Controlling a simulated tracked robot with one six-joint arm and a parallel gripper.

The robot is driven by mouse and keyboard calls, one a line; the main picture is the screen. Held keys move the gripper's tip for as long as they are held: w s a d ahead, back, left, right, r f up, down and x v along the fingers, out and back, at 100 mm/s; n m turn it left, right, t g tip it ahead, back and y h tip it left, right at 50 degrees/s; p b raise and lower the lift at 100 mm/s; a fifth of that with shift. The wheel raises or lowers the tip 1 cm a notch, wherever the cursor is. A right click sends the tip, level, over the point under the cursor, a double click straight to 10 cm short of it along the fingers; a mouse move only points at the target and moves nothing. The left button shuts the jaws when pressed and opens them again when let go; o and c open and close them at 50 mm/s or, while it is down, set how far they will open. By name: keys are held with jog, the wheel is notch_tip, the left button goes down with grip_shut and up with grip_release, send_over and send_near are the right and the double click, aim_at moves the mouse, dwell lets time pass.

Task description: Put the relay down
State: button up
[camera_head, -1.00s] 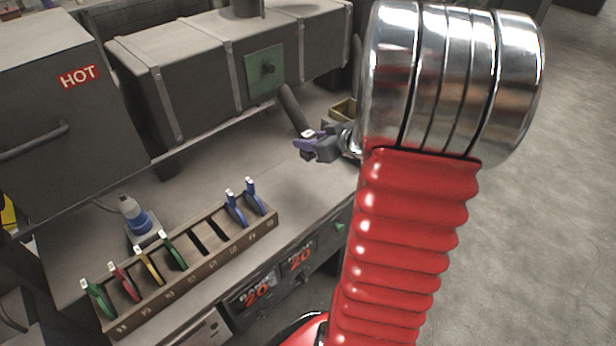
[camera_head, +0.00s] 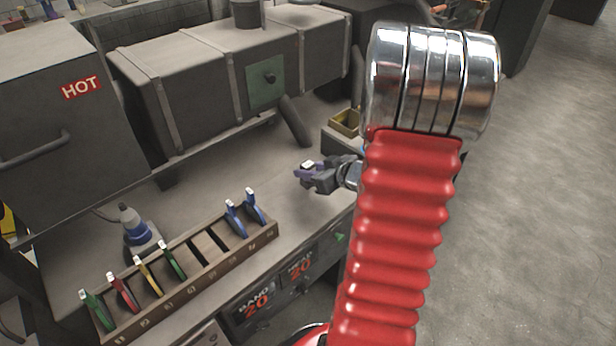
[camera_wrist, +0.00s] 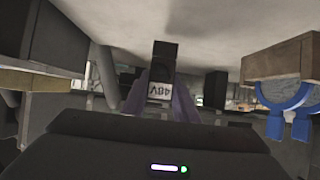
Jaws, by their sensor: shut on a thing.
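The relay also shows in the wrist view (camera_wrist: 183,112), with a white label reading 48V upside down. My gripper is shut on it. The dark fingers hide part of the relay. I cannot tell how far it is above the bench.
The numbered wooden rack (camera_head: 180,290) holds several coloured pieces with white tops and has empty slots near its middle. A blue-collared bottle-like tool (camera_head: 137,228) stands behind it. A ribbed metal duct (camera_head: 215,75) and a HOT box (camera_head: 60,100) stand behind.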

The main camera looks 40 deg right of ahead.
jog(key=shift+f, duration=1.25)
jog(key=shift+f, duration=0.15)
jog(key=o, duration=1.1)
jog(key=shift+s+d+r, duration=0.15)
jog(key=shift+s+r, duration=0.25)
jog(key=shift+s, duration=0.05)
jog(key=v, duration=1.1)
